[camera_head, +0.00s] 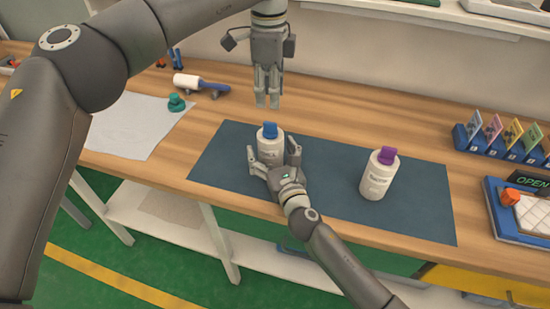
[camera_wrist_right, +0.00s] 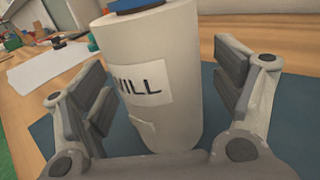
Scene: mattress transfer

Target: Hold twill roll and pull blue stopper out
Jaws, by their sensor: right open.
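The twill roll (camera_head: 269,149) is a white cylinder standing upright on the dark blue mat, with the blue stopper (camera_head: 269,130) in its top. In the right wrist view the roll (camera_wrist_right: 172,105) shows a label reading "ILL", and the stopper's lower edge (camera_wrist_right: 138,5) shows at the top. My right gripper (camera_head: 275,158) is open, with one finger on each side of the roll and visible gaps. My left gripper (camera_head: 267,103) points down above and behind the roll, apart from the stopper. Its fingertips look close together, with nothing seen between them.
A second white roll (camera_head: 377,177) with a purple stopper (camera_head: 387,155) stands to the right on the mat (camera_head: 325,180). A white sheet (camera_head: 128,129) with a green item (camera_head: 176,103) lies at left. A card rack (camera_head: 500,139) and a blue tray (camera_head: 515,223) are at right.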

